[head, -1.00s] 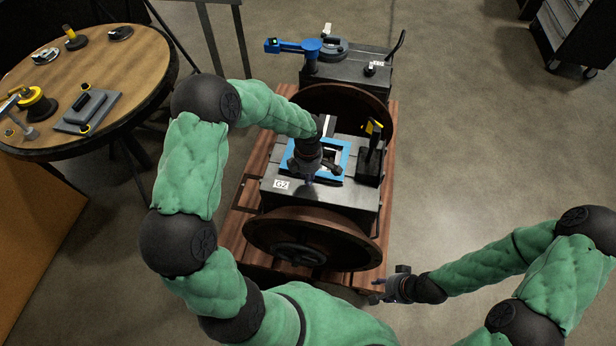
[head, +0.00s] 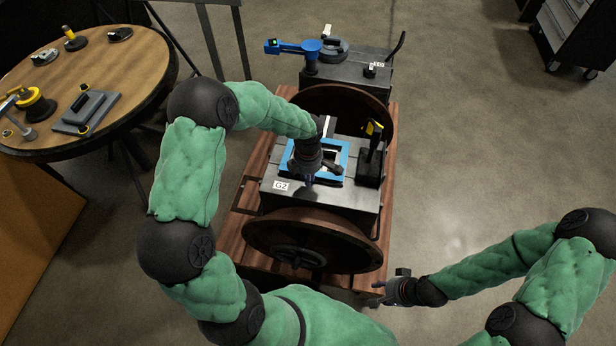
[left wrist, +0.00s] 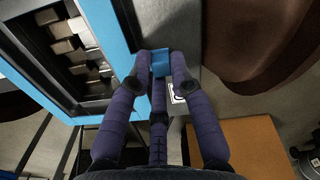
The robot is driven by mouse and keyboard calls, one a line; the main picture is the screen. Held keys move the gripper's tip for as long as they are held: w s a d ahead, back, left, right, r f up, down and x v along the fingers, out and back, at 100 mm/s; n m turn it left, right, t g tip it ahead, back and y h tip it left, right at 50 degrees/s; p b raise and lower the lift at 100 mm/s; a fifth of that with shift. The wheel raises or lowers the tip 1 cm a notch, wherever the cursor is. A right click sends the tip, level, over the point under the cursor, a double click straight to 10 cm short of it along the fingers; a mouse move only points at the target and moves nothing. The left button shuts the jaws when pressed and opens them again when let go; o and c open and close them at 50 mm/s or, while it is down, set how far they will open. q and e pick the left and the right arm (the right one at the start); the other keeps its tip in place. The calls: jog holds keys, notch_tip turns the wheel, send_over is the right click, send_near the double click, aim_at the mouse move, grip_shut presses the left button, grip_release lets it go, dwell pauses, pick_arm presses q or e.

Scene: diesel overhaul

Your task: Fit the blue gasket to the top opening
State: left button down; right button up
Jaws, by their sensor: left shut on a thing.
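The blue gasket (head: 344,156) is a square frame at the top opening of the near dark engine block (head: 345,197), which carries a G2 label. My left gripper (head: 309,180) reaches down over the gasket's near side and hides part of it. In the left wrist view its fingers (left wrist: 160,65) are shut on a small blue tab of the gasket (left wrist: 117,40). Grey metal parts show inside the frame. I cannot tell whether the gasket touches the block all round. My right gripper (head: 378,293) is low at the right, away from the block; its jaws are unclear.
A yellow-topped black tool (head: 371,155) stands on the block, right of the gasket. A blue tool (head: 300,48) sits on the far block. Brown wheels (head: 310,238) flank the near block on a wooden pallet. A round table (head: 130,75) with parts stands left.

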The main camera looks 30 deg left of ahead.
pick_arm(q)
jog(key=shift+f, duration=0.35)
dwell(0.7)
jog(key=shift+r, duration=0.15)
jog(key=shift+r+p, duration=1.35)
jog(key=shift+r, duration=1.05)
